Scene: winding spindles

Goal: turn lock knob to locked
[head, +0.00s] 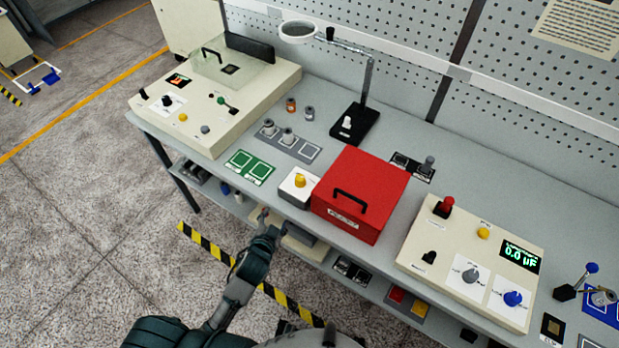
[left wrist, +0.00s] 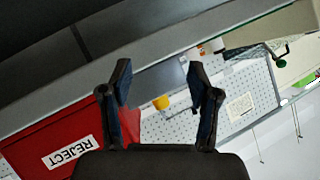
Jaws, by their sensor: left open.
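A yellow knob (head: 300,181) sits on a small white block (head: 292,192) at the table's front edge, left of a red box labelled REJECT (head: 361,194). I take it for the lock knob, but cannot read its setting. In the left wrist view, which is upside down, a yellow knob (left wrist: 161,102) shows between the fingers, beyond the tips, and the red box (left wrist: 55,140) is at the left. My left gripper (head: 270,217) is open and empty, in front of the table edge and apart from the knob. It also shows in the left wrist view (left wrist: 158,82). My right gripper is not seen.
A cream console (head: 215,95) with knobs stands at the left. Another cream panel (head: 470,262) with a display and knobs stands at the right. A magnifier stand (head: 355,122) is behind. A lower shelf runs under the table.

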